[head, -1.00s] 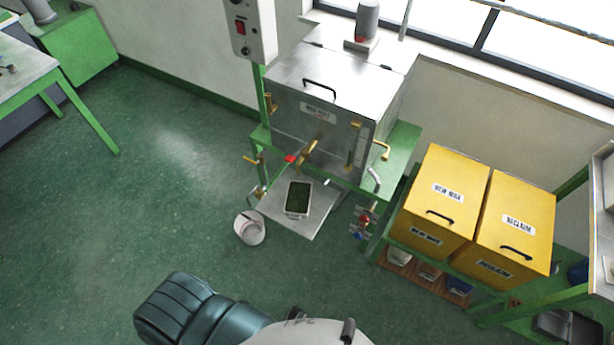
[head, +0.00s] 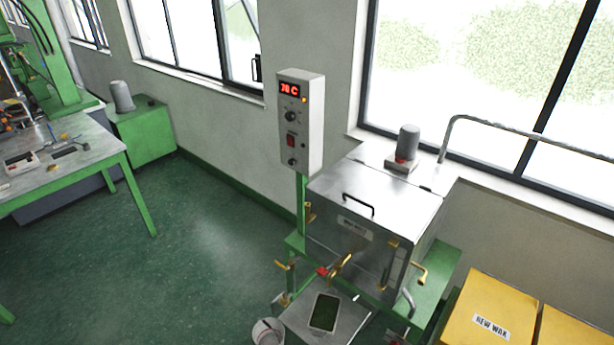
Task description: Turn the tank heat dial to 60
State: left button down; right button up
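The control box (head: 301,122) stands on a green post at the left of the steel wax tank (head: 372,205). Its red display (head: 290,89) appears to read 70 C. A black round dial (head: 290,116) is just below the display. A red switch (head: 291,141) is under it, and another dark knob (head: 292,162) is lower down. The markings around the dials are too small to read. Neither of my grippers shows in the head view.
A green tray (head: 324,312) lies on the metal shelf below the tank's tap, with a white bucket (head: 268,331) beside it. Yellow bins (head: 484,310) stand at the lower right. A workbench (head: 62,160) is at the left. The green floor between is clear.

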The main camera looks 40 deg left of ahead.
aim_at(290, 116)
jog(key=u, duration=1.3)
